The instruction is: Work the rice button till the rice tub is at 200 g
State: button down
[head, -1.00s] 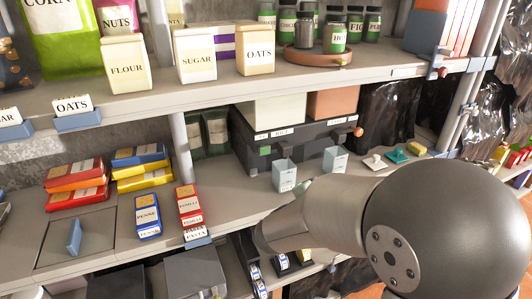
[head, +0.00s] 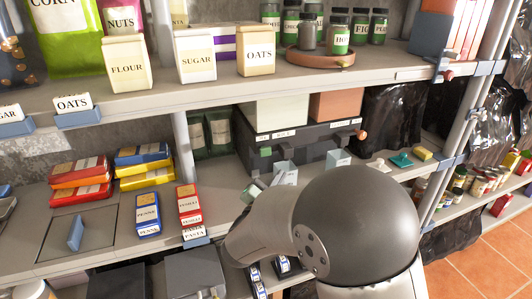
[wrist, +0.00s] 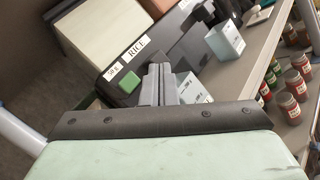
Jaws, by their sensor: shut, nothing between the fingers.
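The dark dispenser (head: 312,140) stands on the middle shelf, with a pale hopper and a terracotta hopper on top. Its left part carries a RICE label (wrist: 137,47) and a smaller label that seems to read 50 g. The green rice button (head: 266,152) is also in the wrist view (wrist: 129,83). The pale rice tub (head: 285,173) stands in front; my fingers partly cover it in the wrist view (wrist: 191,89), and I cannot make out its fill level. My gripper (wrist: 158,70) is shut and empty, its tips right of the button; contact is not visible.
A second pale tub (head: 338,159) stands to the right, with a teal block (head: 401,160) and a yellow block (head: 423,154) farther along. Pasta boxes (head: 189,204) lie left on the shelf. The upper shelf edge (head: 230,88) runs above the dispenser. Jars line the lower right shelf.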

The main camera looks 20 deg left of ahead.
aim_at(270, 152)
jog(key=w+a, duration=0.5)
jog(key=w, duration=0.1)
jog(key=shift+w+p, duration=0.15)
jog(key=shift+p, duration=0.3)
jog(key=shift+a+f, duration=0.1)
jog(key=shift+a, duration=0.05)
dwell(1.6)
jog(key=shift+w+a+b, duration=0.2)
jog(key=shift+w+b, duration=0.1)
jog(key=shift+b, duration=0.15)
jog(key=shift+w+a+b, duration=0.3)
jog(key=shift+w+a, duration=0.1)
jog(key=shift+w, duration=0.1)
dwell(0.7)
jog(key=shift+s+d, duration=0.1)
dwell(0.4)
jog(key=shift+s+d+b, duration=0.55)
jog(key=shift+s+b, duration=0.05)
jog(key=shift+s, duration=0.1)
